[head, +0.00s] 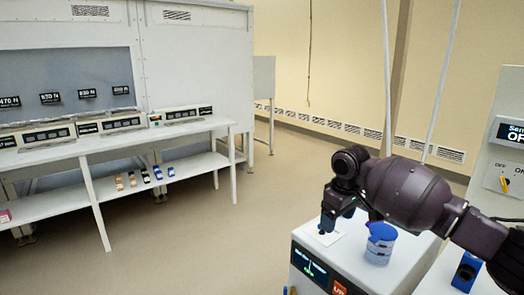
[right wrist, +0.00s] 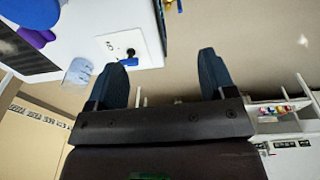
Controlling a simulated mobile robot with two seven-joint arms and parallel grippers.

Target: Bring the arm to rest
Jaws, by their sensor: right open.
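My right arm comes in from the right in the head view. Its right gripper (head: 336,213) points down over the top of a white cabinet. In the right wrist view the gripper (right wrist: 162,75) is open, with two dark blue fingers apart and nothing between them. A small white plate with a black and blue knob (right wrist: 129,57) lies beyond the fingertips, apart from them. The plate (head: 318,240) also shows in the head view, partly hidden by the gripper. My left gripper is not in view.
A blue-lidded clear jar (head: 380,252) stands on the white cabinet (head: 400,270) close beside my right arm. A panel with a switch (head: 497,182) stands at the right. A long bench (head: 160,133) with display units is at the left. The floor between is clear.

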